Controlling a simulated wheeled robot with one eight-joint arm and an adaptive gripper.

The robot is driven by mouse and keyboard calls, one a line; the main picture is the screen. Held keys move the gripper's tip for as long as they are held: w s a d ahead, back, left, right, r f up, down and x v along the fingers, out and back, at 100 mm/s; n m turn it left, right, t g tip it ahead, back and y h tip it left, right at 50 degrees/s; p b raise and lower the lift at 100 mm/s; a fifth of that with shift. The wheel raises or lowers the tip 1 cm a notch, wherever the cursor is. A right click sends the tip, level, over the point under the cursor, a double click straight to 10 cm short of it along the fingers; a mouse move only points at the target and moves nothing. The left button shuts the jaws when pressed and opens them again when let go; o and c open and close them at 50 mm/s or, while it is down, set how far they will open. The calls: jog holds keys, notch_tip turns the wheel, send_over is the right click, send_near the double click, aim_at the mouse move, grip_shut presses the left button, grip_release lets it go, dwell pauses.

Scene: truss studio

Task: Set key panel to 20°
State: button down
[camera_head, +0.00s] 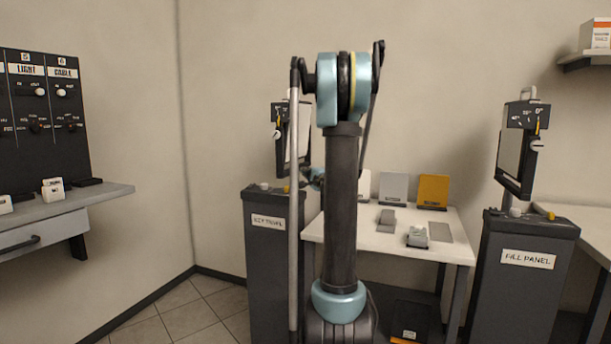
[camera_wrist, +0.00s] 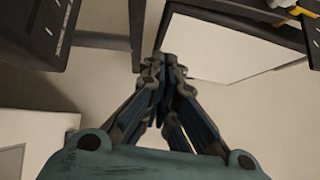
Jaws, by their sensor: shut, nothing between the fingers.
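The key panel (camera_head: 279,125) is a dark-framed tilting panel on a dark pedestal (camera_head: 262,255) labelled as the key panel. My arm hides much of it in the head view, and its angle scale is too small to read. My gripper (camera_head: 313,178) shows only in part behind the arm, close to the panel's lower right. In the wrist view my gripper (camera_wrist: 164,66) is shut and empty. A pale panel face (camera_wrist: 230,50) with a dark edge lies beyond its fingertips, with a yellow part at the top right. I cannot tell whether the fingers touch it.
The fill panel (camera_head: 515,160) stands on a like pedestal (camera_head: 522,275) at the right. A white table (camera_head: 385,240) between them holds small grey items and upright cards. A wall shelf with a switchboard (camera_head: 40,120) is at the left. Tiled floor (camera_head: 185,310) is clear at the front left.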

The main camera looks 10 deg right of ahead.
jog(key=w+a, duration=0.4)
jog(key=w, duration=0.5)
jog(key=shift+a+r, duration=0.3)
jog(key=shift+r, duration=0.15)
jog(key=shift+w, duration=0.1)
jog(key=shift+w+a+f, duration=0.2)
jog(key=shift+w+a, duration=0.3)
jog(key=shift+a, duration=0.25)
